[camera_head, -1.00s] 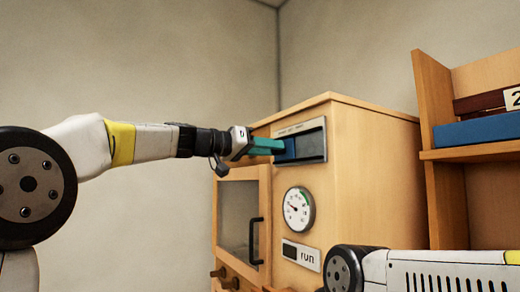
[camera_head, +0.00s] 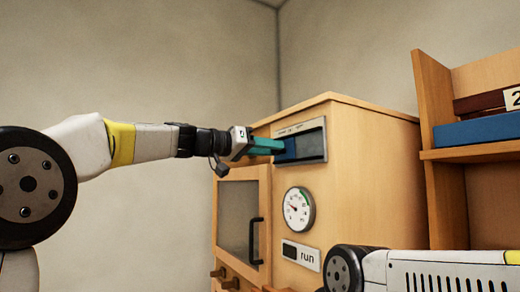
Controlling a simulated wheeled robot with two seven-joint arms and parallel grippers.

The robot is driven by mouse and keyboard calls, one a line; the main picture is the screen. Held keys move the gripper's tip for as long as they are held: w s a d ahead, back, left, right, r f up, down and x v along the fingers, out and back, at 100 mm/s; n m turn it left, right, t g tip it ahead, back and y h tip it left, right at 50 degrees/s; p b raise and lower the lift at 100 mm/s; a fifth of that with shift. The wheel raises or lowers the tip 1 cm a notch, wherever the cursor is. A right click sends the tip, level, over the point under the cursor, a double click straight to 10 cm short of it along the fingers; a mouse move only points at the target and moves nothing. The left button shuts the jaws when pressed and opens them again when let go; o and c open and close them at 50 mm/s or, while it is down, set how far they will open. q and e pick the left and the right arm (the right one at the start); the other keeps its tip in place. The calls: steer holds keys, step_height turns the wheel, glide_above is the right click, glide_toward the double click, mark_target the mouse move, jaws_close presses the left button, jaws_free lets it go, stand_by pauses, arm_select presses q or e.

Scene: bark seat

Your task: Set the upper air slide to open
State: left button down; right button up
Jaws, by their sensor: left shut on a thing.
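The upper air slide (camera_head: 289,150) is a blue piece at the left part of a dark slot in a grey metal frame (camera_head: 314,158). The frame is set high on the side of a wooden cabinet. My left gripper (camera_head: 280,147) has teal fingers and reaches in from the left. It is shut on the slide, and its fingers hide part of it. The lettering above the slot is too small to read. The slot is dark and empty to the right of the slide. My right arm crosses the bottom right; its gripper does not show.
Below the slot are a round gauge (camera_head: 298,209) and a plate reading "run" (camera_head: 301,255). A cabinet door with a dark handle (camera_head: 255,241) is at the left. A wooden shelf (camera_head: 480,152) with a blue item (camera_head: 478,131) stands at the right.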

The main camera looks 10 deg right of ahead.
stand_by(0.4)
arm_select(q)
steer(key=s+d, duration=0.1)
steer(key=s, duration=0.1)
steer(key=s+d, duration=0.1)
steer(key=s, duration=0.2)
steer(key=s+d, duration=0.1)
steer(key=s, duration=0.1)
steer(key=shift+s, duration=0.4)
steer(key=c, duration=1.1)
jaws_free()
steer(key=shift+s, duration=0.15)
steer(key=shift+a, duration=0.3)
steer(key=v, duration=0.7)
